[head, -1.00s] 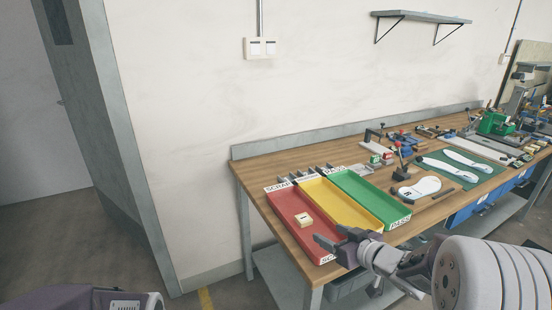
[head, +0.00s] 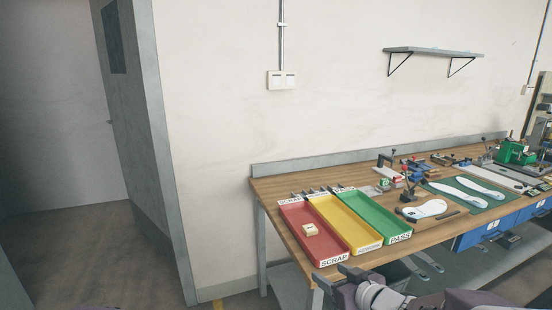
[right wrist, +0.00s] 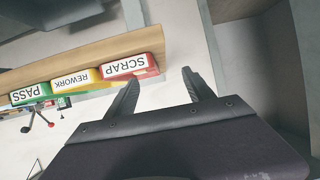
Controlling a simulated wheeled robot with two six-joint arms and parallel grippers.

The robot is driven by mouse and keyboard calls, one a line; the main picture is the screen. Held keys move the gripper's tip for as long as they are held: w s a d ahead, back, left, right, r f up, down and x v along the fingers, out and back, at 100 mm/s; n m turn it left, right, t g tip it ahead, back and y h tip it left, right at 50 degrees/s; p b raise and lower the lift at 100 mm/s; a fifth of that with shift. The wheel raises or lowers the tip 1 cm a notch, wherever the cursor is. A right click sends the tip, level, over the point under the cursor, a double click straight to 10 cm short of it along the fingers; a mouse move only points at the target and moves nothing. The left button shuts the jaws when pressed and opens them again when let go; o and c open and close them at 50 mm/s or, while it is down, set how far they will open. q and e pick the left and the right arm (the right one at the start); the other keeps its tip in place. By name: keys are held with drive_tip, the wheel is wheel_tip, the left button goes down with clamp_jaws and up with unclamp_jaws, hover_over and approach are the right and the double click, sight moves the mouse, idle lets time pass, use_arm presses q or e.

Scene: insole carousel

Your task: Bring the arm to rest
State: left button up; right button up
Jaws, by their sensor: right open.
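My right gripper (head: 336,276) is at the bottom of the head view, just off the front edge of the workbench near the red SCRAP tray (head: 297,226). Its two fingers stand apart with nothing between them, as the right wrist view (right wrist: 160,78) also shows. My left gripper is not in view.
A yellow REWORK tray (head: 342,222) and a green PASS tray (head: 372,214) sit beside the red one on the wooden bench (head: 262,187). White insoles lie on a green mat (head: 455,183). Open floor (head: 95,255) and a grey door (head: 140,120) are at left.

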drive_tip(key=s+d+f+m+g+h, duration=0.25)
drive_tip(key=s+f+g, duration=0.4)
drive_tip(key=s, duration=0.45)
drive_tip(key=s+d+f+m+g+h, duration=0.1)
drive_tip(key=s+f+m+g+h, duration=0.15)
drive_tip(key=s+f+g, duration=0.45)
wheel_tip(320, 180, up, 13)
drive_tip(key=s+t+p, duration=0.2)
drive_tip(key=s+p, duration=0.1)
drive_tip(key=p, duration=1.1)
drive_tip(key=shift+d, duration=0.15)
